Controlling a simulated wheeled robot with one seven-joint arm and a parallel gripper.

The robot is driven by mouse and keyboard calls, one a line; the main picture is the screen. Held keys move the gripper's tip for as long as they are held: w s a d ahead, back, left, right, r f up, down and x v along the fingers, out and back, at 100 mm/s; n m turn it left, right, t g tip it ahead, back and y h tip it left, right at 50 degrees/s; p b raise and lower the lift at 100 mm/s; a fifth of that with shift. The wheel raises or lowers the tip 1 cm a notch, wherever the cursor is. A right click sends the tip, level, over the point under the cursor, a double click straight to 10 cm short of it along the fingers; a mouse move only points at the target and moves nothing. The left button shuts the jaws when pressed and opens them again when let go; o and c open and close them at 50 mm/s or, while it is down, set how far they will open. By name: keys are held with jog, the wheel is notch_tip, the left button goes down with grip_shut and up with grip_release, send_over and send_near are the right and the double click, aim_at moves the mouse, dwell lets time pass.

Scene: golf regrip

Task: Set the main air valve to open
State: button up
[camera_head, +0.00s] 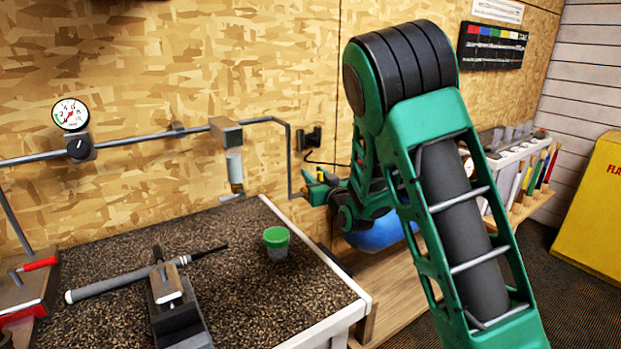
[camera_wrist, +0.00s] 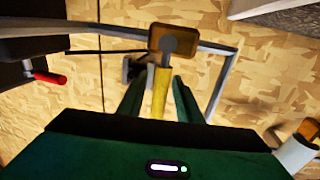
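The main air valve shows in the wrist view as a brass-brown body (camera_wrist: 174,40) on a grey pipe (camera_wrist: 85,30). Its yellow lever (camera_wrist: 160,92) runs down the picture from the body, across the pipe's line in this view. My gripper (camera_wrist: 157,97) has its two green fingers apart, one on each side of the lever. A gap shows on the left; the right finger is very near the lever, and contact cannot be told. In the head view my gripper (camera_head: 308,187) is at the wall by the pipe's lower end; the valve there is mostly hidden.
A pressure gauge (camera_head: 70,114) sits on the wall pipe (camera_head: 140,150). The bench (camera_head: 230,300) holds a club shaft (camera_head: 120,284) in a clamp, a green-lidded cup (camera_head: 277,240) and a red-handled vise (camera_head: 38,264). A yellow cabinet (camera_head: 592,210) stands at right.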

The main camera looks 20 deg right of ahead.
grip_shut()
jog(key=shift+a, duration=0.5)
jog(key=shift+d, duration=0.35)
jog(key=shift+d, duration=0.1)
